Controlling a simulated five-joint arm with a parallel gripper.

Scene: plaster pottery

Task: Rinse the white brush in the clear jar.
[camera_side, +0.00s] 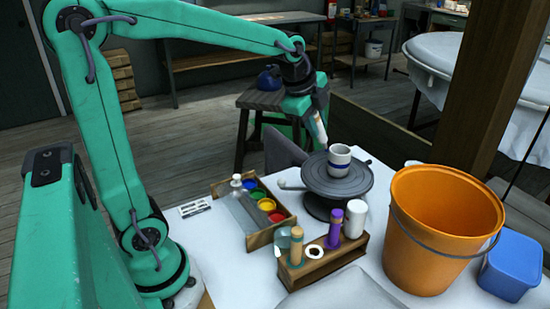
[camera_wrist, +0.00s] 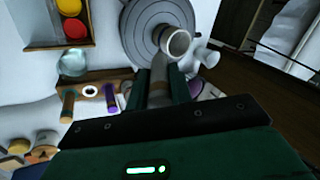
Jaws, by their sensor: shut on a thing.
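My gripper (camera_side: 316,106) is shut on a pale, whitish brush (camera_side: 320,130), which points down in the side view. In the wrist view the brush (camera_wrist: 160,90) lies between the two fingers, and its far end overlaps the cup. The gripper is in the air, behind and left of the cup in the side view. The clear jar (camera_side: 283,239) stands by the left end of the wooden brush rack, partly hidden by a handle. It also shows as a round glassy shape in the wrist view (camera_wrist: 72,62). The gripper is well away from it.
A white cup with a blue band (camera_side: 339,160) stands on a grey turntable (camera_side: 357,186). The wooden rack (camera_side: 330,262) holds tan and purple handles and has a white-ringed hole. A paint tray (camera_side: 283,217), a white cylinder (camera_side: 354,219) and an orange bucket (camera_side: 445,225) stand around.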

